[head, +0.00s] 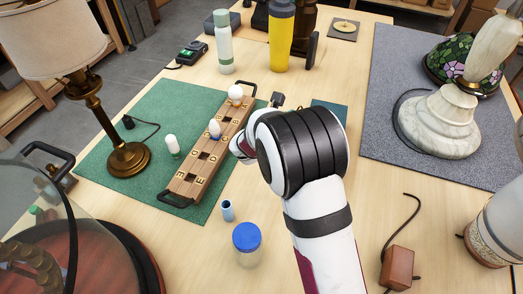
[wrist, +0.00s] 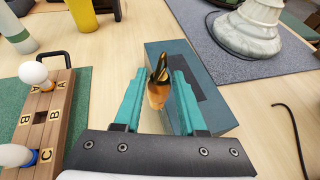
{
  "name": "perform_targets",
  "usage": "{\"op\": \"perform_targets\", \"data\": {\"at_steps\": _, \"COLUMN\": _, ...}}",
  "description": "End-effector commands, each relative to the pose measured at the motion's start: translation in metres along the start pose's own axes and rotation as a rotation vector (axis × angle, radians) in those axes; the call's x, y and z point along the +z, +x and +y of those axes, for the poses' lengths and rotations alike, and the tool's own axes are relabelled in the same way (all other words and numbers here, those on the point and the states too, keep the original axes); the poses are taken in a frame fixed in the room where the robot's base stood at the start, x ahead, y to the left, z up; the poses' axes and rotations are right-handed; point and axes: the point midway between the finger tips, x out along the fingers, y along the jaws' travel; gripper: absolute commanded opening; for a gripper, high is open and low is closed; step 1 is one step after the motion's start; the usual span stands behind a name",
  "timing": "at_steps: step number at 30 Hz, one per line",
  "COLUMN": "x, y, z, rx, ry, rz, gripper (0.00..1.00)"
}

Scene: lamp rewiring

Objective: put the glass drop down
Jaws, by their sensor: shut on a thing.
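The glass drop (wrist: 158,92) is amber with a dark metal top. It sits upright between the two teal fingers of my gripper (wrist: 160,84) in the wrist view, and the gripper is shut on it. A flat teal-blue box (wrist: 215,75) with a darker panel lies beneath and behind the drop. I cannot tell whether the drop touches it. In the head view a corner of this box (head: 332,112) shows behind my arm, while the fingers and the drop are hidden by my arm.
A wooden lettered rack (head: 208,155) with bulbs stands on a green mat (head: 150,112), left of my arm. A blue-lidded jar (head: 246,240) and small blue cup (head: 227,210) stand nearer. A marble lamp base (head: 440,125) is on the grey mat (head: 385,75). A corded brown block (head: 397,267) lies right.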

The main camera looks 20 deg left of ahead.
Motion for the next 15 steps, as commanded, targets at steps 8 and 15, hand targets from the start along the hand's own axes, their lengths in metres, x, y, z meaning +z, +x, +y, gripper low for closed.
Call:
{"op": "perform_targets", "data": {"at_steps": 8, "x": -0.029, "y": -0.075, "z": -0.026, "rx": -0.117, "ry": 0.032, "rz": -0.012, "gripper": 0.0}}
{"op": "perform_targets", "data": {"at_steps": 15, "x": -0.08, "y": -0.083, "z": 0.034, "rx": -0.123, "ry": 0.033, "rz": -0.013, "gripper": 0.0}}
